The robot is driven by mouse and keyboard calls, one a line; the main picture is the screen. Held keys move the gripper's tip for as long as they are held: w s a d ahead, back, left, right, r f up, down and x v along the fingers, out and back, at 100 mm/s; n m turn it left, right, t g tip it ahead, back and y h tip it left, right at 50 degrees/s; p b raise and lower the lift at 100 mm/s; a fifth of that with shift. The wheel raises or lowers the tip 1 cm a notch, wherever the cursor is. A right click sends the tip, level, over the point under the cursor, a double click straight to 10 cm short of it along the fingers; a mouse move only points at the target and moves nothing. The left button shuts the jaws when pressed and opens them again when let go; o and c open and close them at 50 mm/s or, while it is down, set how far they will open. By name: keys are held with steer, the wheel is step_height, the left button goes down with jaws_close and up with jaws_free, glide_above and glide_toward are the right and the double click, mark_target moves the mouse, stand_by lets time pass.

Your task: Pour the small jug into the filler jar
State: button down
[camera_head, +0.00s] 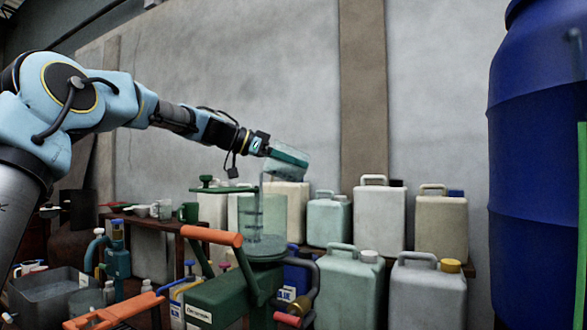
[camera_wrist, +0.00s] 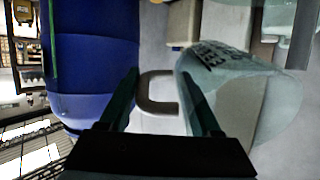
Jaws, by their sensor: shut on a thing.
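My gripper (camera_head: 288,154) is shut on the small jug (camera_head: 284,168), a clear, pale vessel held tilted in the air. In the wrist view the jug (camera_wrist: 245,95) fills the right side, with dark blurred print on its wall, beside my gripper's fingers (camera_wrist: 159,73). The filler jar (camera_head: 272,215) is a clear upright cylinder on a green machine, directly below the jug's left end. A thin pale streak runs from the jug's lower left end down towards the jar. The level inside the jar is hard to tell.
Green machine (camera_head: 222,303) has orange-handled levers (camera_head: 212,236) close beside the jar. Several pale canisters (camera_head: 380,220) stand behind and to the right. A large blue drum (camera_head: 535,170) stands far right. A grey basin (camera_head: 50,292) is at lower left.

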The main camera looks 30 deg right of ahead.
mark_target(277, 146)
steer(key=shift+w+a+r+g+h+b, duration=0.1)
steer(key=shift+a+r+g+h+b, duration=0.4)
steer(key=shift+b, duration=1.5)
steer(key=shift+w+r+t+h+b, duration=0.15)
steer(key=shift+h+b, duration=0.7)
steer(key=shift+b, duration=1.15)
steer(key=shift+s+a+r+g+h+b, duration=0.1)
steer(key=shift+a+r+g+h+b, duration=0.4)
steer(key=shift+b, duration=1.5)
steer(key=shift+w+a+r+h+b, duration=0.25)
steer(key=shift+h+b, duration=0.6)
steer(key=shift+b, duration=1.35)
steer(key=shift+w+a+r+h+b, duration=0.2)
steer(key=shift+h+b, duration=0.6)
steer(key=shift+b, duration=1.4)
steer(key=shift+a+r+g+h+b, duration=0.55)
steer(key=shift+h+b, duration=0.35)
steer(key=shift+b, duration=1.2)
